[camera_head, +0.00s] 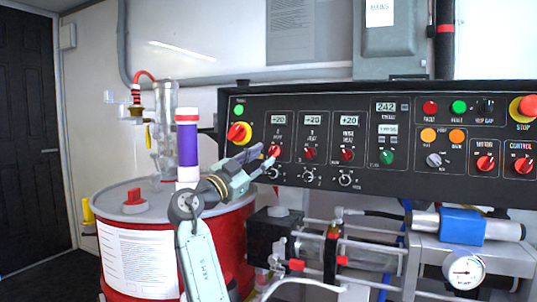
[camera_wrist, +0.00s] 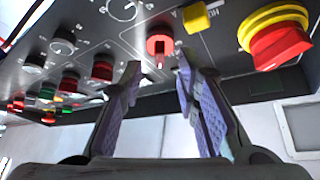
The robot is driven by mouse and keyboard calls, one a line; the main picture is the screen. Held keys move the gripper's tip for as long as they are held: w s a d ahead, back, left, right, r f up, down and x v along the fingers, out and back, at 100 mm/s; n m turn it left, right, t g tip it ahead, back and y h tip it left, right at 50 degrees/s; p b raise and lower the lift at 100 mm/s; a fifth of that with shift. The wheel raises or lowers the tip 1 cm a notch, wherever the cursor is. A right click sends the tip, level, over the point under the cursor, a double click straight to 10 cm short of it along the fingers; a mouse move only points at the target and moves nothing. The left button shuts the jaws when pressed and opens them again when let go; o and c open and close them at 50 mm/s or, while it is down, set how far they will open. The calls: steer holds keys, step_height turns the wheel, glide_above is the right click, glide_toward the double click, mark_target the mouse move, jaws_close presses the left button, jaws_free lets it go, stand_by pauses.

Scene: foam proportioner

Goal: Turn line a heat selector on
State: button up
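The line A heat selector is a red knob (camera_head: 274,151) under the leftmost +20 display on the black control panel. In the wrist view the same red knob (camera_wrist: 158,44), with a pale pointer mark, lies just beyond the gap between my fingertips. My gripper (camera_head: 265,157) is at the panel's left part, close to the knob and partly overlapping it in the head view. In the wrist view my gripper (camera_wrist: 158,68) is open, with nothing between its purple-grey fingers. Whether a fingertip touches the knob, I cannot tell.
A red-and-yellow rotary switch (camera_head: 238,132) sits left of the selector; it shows large in the wrist view (camera_wrist: 277,38). Similar red knobs (camera_head: 309,153) are to the right, small black selectors (camera_head: 308,176) below. A red drum (camera_head: 140,230) stands below left.

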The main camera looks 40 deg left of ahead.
steer(key=v, duration=0.8)
